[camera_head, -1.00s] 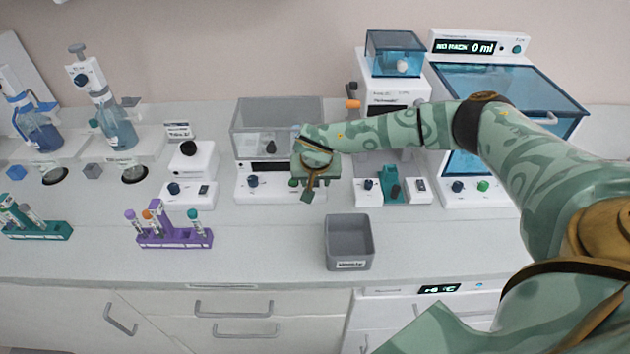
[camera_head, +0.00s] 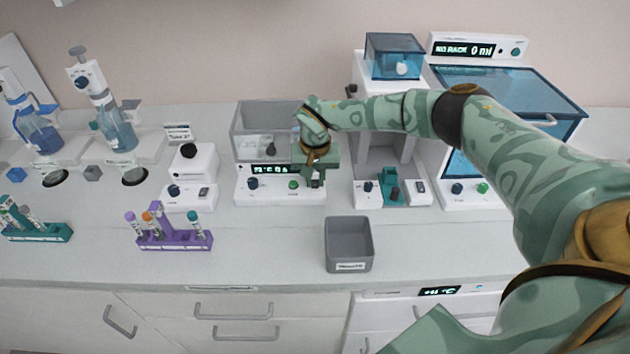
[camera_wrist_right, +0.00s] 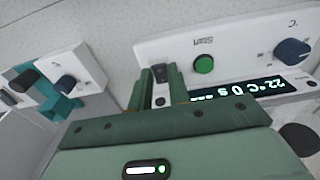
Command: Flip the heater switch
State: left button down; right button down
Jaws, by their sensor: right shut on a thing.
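In the right wrist view the display (camera_wrist_right: 240,90) reads about 22°C and 0 s. The small dark heater switch (camera_wrist_right: 160,71) sits beside the green button (camera_wrist_right: 203,64). My right gripper (camera_head: 316,183) is at the panel's right end; in its wrist view the fingers (camera_wrist_right: 161,82) are closed around the switch. My left gripper is not in view.
A grey bin (camera_head: 349,262) stands in front, right of the heater. A purple tube rack (camera_head: 175,240) is at the front left. A white device with a teal part (camera_head: 390,188) stands just right of the heater.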

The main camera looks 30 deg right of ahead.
aim_at(315, 192)
jog(key=shift+d, duration=0.1)
jog(key=c, duration=1.3)
grip_release()
jog(key=r+p, duration=0.1)
jog(key=r, duration=1)
jog(key=r+p, duration=0.1)
jog(key=r, duration=0.4)
jog(key=shift+s+a+r+p, duration=0.15)
jog(key=shift+s+a+p, duration=0.15)
jog(key=shift+s, duration=0.1)
